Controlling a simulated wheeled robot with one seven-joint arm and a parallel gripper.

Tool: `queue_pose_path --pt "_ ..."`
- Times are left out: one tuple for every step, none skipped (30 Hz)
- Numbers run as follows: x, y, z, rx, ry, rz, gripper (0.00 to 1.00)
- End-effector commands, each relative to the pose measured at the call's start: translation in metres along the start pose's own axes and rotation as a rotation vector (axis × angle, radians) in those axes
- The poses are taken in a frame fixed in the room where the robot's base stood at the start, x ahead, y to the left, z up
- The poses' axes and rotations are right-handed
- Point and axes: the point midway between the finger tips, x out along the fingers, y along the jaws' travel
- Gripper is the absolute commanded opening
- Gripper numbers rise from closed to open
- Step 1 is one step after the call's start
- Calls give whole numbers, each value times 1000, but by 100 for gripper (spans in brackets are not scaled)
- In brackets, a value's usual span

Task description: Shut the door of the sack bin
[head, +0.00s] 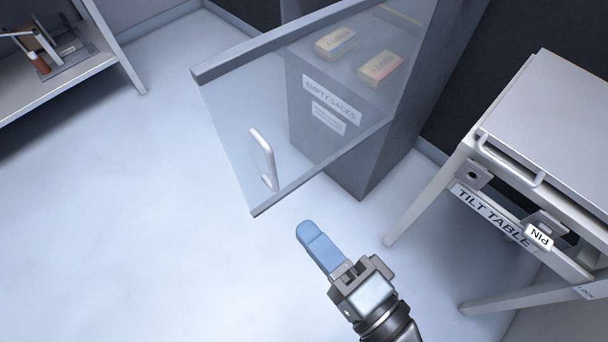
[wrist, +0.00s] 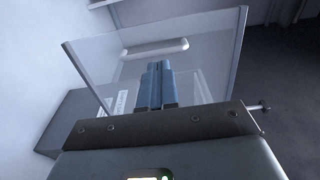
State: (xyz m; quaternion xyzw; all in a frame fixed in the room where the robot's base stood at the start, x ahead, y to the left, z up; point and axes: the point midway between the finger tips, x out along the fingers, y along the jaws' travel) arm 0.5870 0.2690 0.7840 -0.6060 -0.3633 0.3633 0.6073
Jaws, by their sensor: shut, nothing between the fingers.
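The sack bin (head: 376,160) is a grey cabinet labelled "EMPTY SACKS" at the top centre of the head view. Its clear door (head: 235,130) stands open, swung out to the left, with a grey frame edge and a white bar handle (head: 263,158). My gripper (head: 305,230) is shut and empty, its blue fingers pointing toward the door from below right of the handle, apart from it in the head view. In the wrist view the blue fingers (wrist: 155,70) show together in front of the clear door (wrist: 215,50), with the handle (wrist: 152,49) just beyond their tips.
Two small boxes (head: 381,67) show inside the bin through the door. A tilt table (head: 560,130) with a pin tag (head: 538,237) stands at the right. A shelf (head: 60,85) with items is at the top left. The floor (head: 120,230) at left is clear.

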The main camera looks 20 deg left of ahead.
Motion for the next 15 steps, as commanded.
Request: queue_pose_path --pt "4 -1 1 2 -3 -2 0" --pt "7 -1 1 2 -3 -2 0" --pt "12 -1 0 1 -3 -3 0" --pt "16 -1 1 0 -3 -2 0" --pt "20 -1 1 0 -4 -2 0" --pt "27 -2 1 -1 -3 -3 0" --pt "33 -2 0 -1 -2 -2 0" --pt "39 -2 0 0 -3 -2 0" --pt "47 -3 1 -1 -3 -2 0" --pt "53 -3 0 -2 -2 -2 0" --pt "59 -2 0 -2 -1 -2 0" --pt "67 -2 0 -1 -2 -2 0" --pt "73 -2 1 -1 -3 -2 0" --pt "79 -2 1 -1 -2 -2 0" --pt "86 -2 0 -2 -2 -1 0"
